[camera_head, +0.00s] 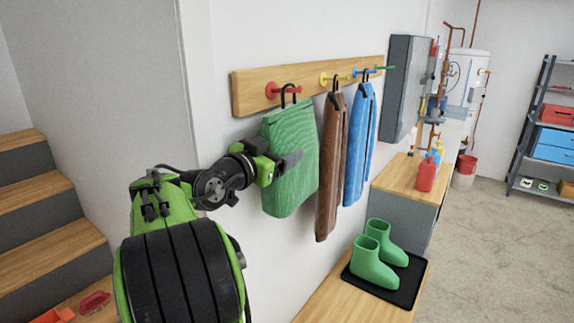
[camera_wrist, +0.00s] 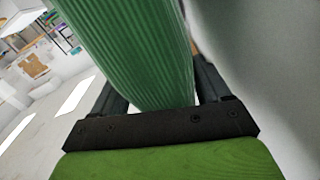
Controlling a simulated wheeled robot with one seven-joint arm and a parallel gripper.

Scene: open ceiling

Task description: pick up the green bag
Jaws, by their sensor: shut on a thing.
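The green bag (camera_head: 290,190) is a ribbed, flat green item with a black loop at its top. It hangs near the red peg (camera_head: 284,89) on the wooden wall rack; I cannot tell whether the loop still rests on the peg. My gripper (camera_head: 288,163) reaches in from the left and is shut on the bag around its middle. In the wrist view the green bag (camera_wrist: 125,50) fills the space between the dark fingers. The fingertips are partly hidden by the bag.
A brown item (camera_head: 328,170) and a blue item (camera_head: 359,145) hang close to the right on the wooden rack (camera_head: 245,91). Green boots (camera_head: 373,264) stand on a black tray below. A bench with bottles is farther right. Wooden stairs (camera_head: 35,195) are at the left.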

